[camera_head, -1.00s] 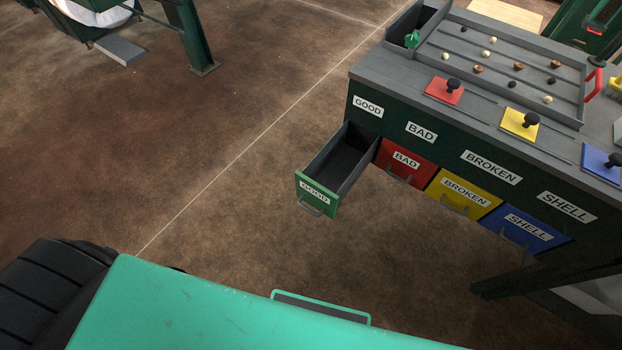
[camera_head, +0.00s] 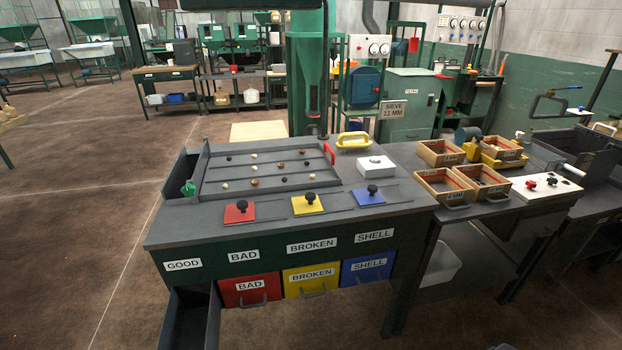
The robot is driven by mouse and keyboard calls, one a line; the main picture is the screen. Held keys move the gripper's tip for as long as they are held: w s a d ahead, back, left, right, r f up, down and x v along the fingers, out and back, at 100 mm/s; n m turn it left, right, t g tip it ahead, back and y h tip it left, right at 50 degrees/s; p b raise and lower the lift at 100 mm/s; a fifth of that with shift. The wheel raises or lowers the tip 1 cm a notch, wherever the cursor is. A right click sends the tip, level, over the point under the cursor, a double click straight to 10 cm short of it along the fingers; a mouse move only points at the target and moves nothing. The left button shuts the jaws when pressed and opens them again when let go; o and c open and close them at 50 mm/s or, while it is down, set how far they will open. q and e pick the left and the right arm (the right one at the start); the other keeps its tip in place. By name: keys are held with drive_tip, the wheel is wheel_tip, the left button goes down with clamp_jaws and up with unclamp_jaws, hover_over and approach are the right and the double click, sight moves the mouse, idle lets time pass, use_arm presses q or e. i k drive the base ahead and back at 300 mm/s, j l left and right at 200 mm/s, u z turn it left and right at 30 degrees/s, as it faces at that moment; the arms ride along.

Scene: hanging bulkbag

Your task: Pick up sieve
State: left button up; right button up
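Several square wooden-framed boxes that look like sieves stand on the right-hand table. One is at the back left (camera_head: 441,152), one at the front left (camera_head: 443,185), one at the front right (camera_head: 482,181) and one at the back right (camera_head: 503,150). Their front labels are too small to read. A sign (camera_head: 394,110) reading "SIEVE 11 MM" shows behind the sorting table. Neither of my grippers is in view.
The dark sorting table (camera_head: 290,222) holds a tray (camera_head: 215,186) of scattered nuts, and coloured slides. Its GOOD drawer (camera_head: 190,318) is open at the front left. The floor at left is clear.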

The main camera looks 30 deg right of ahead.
sight(499, 151)
drive_tip(key=z, duration=2.3)
drive_tip(key=k+u, duration=0.15)
drive_tip(key=u, duration=2.45)
drive_tip(key=z, duration=2.6)
drive_tip(key=i+l, duration=0.45)
drive_tip(key=i, duration=0.2)
drive_tip(key=i+l, duration=0.45)
drive_tip(key=i, duration=0.15)
